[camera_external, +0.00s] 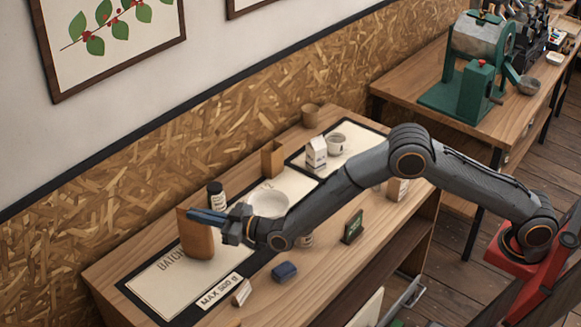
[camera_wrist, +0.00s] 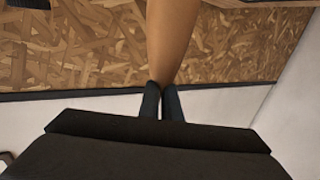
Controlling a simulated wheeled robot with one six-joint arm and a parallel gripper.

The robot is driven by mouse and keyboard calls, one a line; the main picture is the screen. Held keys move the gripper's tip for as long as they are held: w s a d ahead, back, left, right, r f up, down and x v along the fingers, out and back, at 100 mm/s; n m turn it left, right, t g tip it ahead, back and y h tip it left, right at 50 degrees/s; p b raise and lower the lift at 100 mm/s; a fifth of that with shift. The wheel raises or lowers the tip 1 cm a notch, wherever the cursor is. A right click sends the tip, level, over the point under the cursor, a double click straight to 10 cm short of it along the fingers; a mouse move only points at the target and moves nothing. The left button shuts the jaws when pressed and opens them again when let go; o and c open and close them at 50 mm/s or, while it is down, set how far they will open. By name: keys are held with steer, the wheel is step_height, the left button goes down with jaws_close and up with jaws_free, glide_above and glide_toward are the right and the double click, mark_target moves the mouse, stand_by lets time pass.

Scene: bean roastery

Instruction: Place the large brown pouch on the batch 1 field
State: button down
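The large brown pouch (camera_external: 197,241) is upright at the left end of the bench, over the cream batch 1 field (camera_external: 152,291) with its black border. Its lower edge appears to meet the field, but I cannot tell for sure whether it bears on it. My gripper (camera_external: 207,217) is at the pouch's top. In the wrist view the two dark fingers (camera_wrist: 163,98) are close together on the pouch's narrow top edge, and the pouch's brown side (camera_wrist: 172,40) spreads away from them. The pouch covers part of the field and its lettering.
A white bowl (camera_external: 268,204) is to the right, partly behind my arm.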

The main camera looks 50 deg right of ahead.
steer(key=shift+f, duration=0.2)
steer(key=shift+f, duration=0.2)
steer(key=c, duration=2)
jaws_free()
steer(key=shift+r, duration=0.15)
steer(key=b+v, duration=0.2)
steer(key=v, duration=1)
steer(key=shift+b, duration=0.3)
